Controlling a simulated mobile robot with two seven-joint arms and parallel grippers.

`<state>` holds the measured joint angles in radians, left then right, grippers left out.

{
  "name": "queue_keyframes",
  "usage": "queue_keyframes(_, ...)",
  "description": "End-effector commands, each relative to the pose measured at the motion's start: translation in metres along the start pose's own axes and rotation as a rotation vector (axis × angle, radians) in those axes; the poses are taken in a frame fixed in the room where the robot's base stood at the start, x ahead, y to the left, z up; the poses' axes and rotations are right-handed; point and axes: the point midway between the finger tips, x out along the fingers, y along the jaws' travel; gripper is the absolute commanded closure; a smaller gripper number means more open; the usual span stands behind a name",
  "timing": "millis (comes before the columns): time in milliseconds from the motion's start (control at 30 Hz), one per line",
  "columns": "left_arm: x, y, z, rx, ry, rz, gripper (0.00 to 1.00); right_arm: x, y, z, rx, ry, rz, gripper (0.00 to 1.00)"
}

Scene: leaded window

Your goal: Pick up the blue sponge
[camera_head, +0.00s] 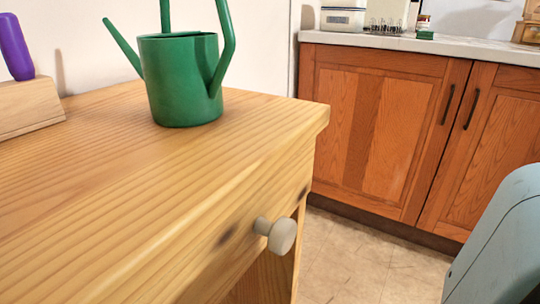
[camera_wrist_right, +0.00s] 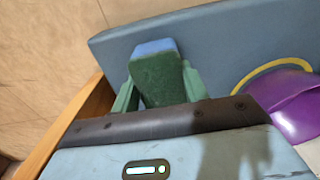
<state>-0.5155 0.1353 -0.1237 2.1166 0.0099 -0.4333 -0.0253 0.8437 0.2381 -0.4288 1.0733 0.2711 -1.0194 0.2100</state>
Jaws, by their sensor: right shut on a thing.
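The blue sponge (camera_wrist_right: 157,72) shows in the right wrist view, with a dark green scouring face toward the camera and a blue end at the top. My right gripper (camera_wrist_right: 160,88) is shut on it, one green finger on each side. Whether the sponge touches anything beyond the fingers cannot be told. Neither the sponge nor my right gripper shows in the head view. My left gripper is in neither view.
A green watering can (camera_head: 183,80) stands on a wooden cabinet (camera_head: 110,160) with a round knob (camera_head: 277,235). A purple-handled item (camera_head: 15,47) is at left. Orange-brown cupboards (camera_head: 385,130) stand behind. A purple object (camera_wrist_right: 283,98) lies right in the wrist view.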

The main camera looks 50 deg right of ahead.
Motion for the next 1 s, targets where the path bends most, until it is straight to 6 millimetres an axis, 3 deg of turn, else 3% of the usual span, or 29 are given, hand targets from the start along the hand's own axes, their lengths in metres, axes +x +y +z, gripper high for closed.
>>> queue_keyframes(267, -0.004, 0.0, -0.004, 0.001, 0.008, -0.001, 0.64, -0.007, 0.0, 0.0, 0.0, 0.001, 0.0, 0.77)
queue_keyframes(567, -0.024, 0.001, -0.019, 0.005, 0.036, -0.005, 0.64, -0.041, 0.0, -0.001, 0.001, 0.004, 0.0, 0.77)
queue_keyframes(1000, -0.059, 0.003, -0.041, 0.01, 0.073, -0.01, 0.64, -0.049, -0.066, 0.086, 0.0, 0.0, -0.003, 0.77)
